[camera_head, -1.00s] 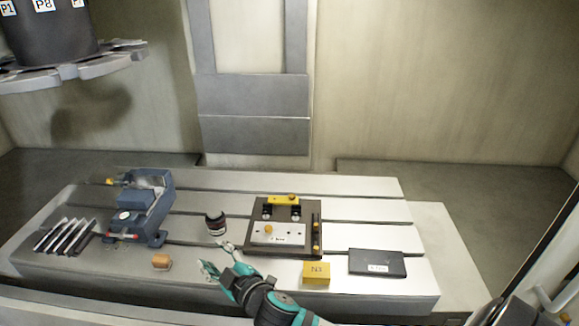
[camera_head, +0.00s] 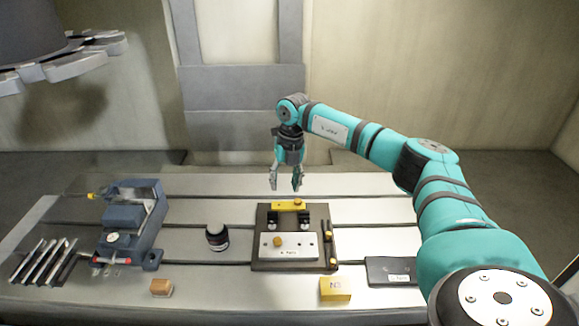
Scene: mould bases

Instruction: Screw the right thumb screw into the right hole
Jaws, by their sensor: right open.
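The dark mould base (camera_head: 262,263) lies on the slotted table. A light plate (camera_head: 300,251) on it carries an orange-yellow knob (camera_head: 278,241). A yellow bar (camera_head: 286,206) sits across the back of the base, with a small knob (camera_head: 300,204) at its right part. Dark slim pieces with a yellow end (camera_head: 332,262) lie along the base's right edge. I cannot tell which piece is the right thumb screw, and the holes are too small to make out surely. My right gripper (camera_head: 285,187) points down, open and empty, just above or behind the yellow bar. My left gripper is out of view.
A blue-grey vice (camera_head: 128,225) and several slim tools (camera_head: 42,262) are at the left. A dark round container (camera_head: 217,238), a wooden block (camera_head: 161,287), a yellow block (camera_head: 335,289) and a black box (camera_head: 391,270) stand around the base. The table's back right is clear.

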